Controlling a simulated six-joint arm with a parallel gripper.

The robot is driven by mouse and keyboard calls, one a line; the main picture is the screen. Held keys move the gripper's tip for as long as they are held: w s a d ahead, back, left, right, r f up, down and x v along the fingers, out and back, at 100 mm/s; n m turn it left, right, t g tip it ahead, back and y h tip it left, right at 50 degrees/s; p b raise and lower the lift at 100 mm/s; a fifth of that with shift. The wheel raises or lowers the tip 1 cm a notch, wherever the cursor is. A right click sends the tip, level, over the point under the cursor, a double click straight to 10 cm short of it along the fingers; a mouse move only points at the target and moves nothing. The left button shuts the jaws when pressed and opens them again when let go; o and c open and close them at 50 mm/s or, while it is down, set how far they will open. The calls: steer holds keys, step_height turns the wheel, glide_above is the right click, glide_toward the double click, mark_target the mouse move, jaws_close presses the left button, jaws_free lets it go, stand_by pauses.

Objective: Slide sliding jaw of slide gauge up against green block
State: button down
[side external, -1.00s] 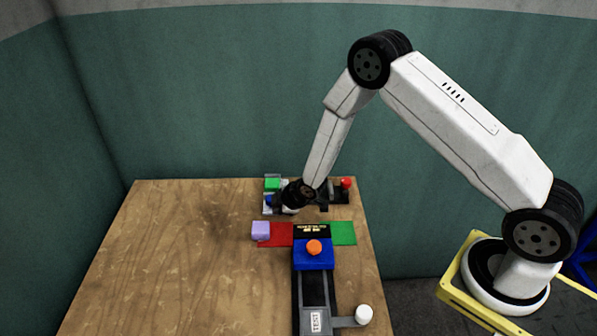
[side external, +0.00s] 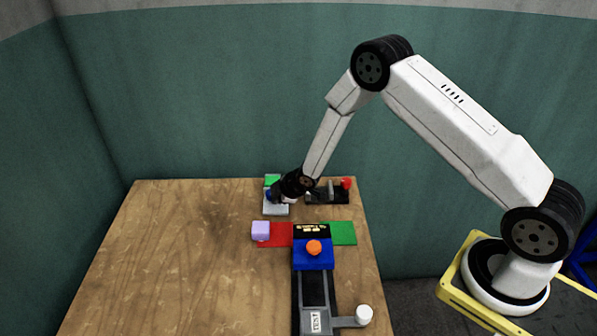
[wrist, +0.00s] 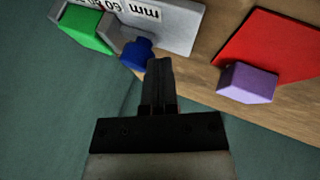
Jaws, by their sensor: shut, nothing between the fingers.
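The slide gauge (side external: 276,209) is a light grey plate at the back of the table. In the wrist view the gauge plate (wrist: 182,28) carries a scale marked "mm". The green block (side external: 272,179) lies at its far end and also shows in the wrist view (wrist: 85,29). The grey sliding jaw (wrist: 113,32) with its blue knob (wrist: 137,53) is right beside the block; I cannot tell whether they touch. The blue knob also shows in the side view (side external: 269,194). My gripper (wrist: 158,66) is shut and empty, its tips close beside the knob.
A dark fixture with a red ball (side external: 346,183) stands right of the gauge. In front are a purple block (side external: 261,230) on a red mat (side external: 276,241), a green mat (side external: 343,232), and a blue device with an orange button (side external: 314,247). The table's left side is clear.

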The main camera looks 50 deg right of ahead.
steer(key=shift+w+d+r, duration=0.15)
steer(key=shift+w+d, duration=0.45)
steer(key=shift+d, duration=0.05)
steer(key=shift+w+d, duration=0.3)
steer(key=shift+d, duration=0.3)
steer(key=shift+s+a, duration=0.1)
steer(key=shift+s+a+f, duration=0.2)
steer(key=shift+s+a, duration=0.3)
steer(key=s+a, duration=0.1)
steer(key=s, duration=0.1)
steer(key=s+a, duration=0.1)
steer(key=a, duration=0.1)
steer(key=shift+s, duration=0.35)
steer(key=v, duration=1)
steer(key=shift+r, duration=0.1)
